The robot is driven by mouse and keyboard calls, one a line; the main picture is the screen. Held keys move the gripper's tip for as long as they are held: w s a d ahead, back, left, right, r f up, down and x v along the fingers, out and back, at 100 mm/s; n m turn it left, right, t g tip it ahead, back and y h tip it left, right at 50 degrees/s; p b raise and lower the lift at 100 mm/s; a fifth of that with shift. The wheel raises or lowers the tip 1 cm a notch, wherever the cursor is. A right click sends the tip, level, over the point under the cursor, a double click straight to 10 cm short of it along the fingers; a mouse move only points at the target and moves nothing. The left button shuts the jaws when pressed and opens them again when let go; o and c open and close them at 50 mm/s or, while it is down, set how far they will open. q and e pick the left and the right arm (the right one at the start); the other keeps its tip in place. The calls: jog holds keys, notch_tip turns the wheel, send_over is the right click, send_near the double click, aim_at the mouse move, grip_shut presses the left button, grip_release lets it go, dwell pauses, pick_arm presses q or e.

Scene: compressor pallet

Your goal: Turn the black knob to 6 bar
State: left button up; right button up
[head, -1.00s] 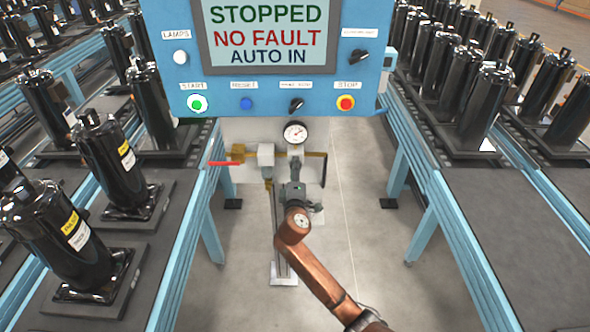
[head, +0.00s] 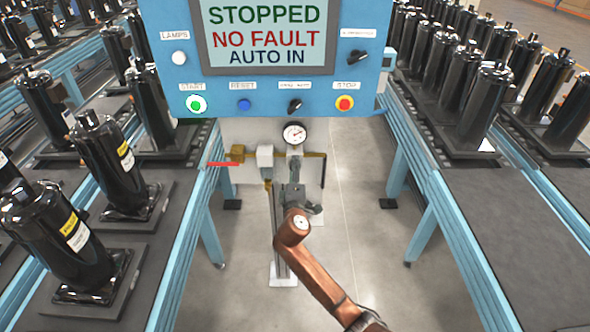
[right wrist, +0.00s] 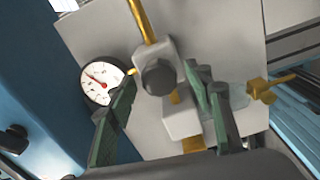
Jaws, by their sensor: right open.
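The black knob (right wrist: 158,77) sits on the pale regulator body in the right wrist view, ahead of my gripper. My right gripper (right wrist: 160,115) is open, with one green finger on each side below the knob; no contact with it shows. In the head view my right gripper (head: 293,195) is just below the regulator and covers the knob. The round pressure gauge (head: 294,133) is above it; it also shows in the right wrist view (right wrist: 102,81), with a red needle. Its scale is too small to read. My left gripper is out of view.
The blue control panel (head: 270,97) hangs above the regulator; its screen (head: 265,38) reads STOPPED, NO FAULT, AUTO IN. A red-handled valve (head: 224,164) is left of the regulator. Conveyors with black compressors flank both sides (head: 110,285) (head: 520,215). Open floor lies between them.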

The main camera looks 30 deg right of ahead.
jog(key=v, duration=1.1)
jog(key=shift+s, duration=0.4)
jog(key=shift+a, duration=0.1)
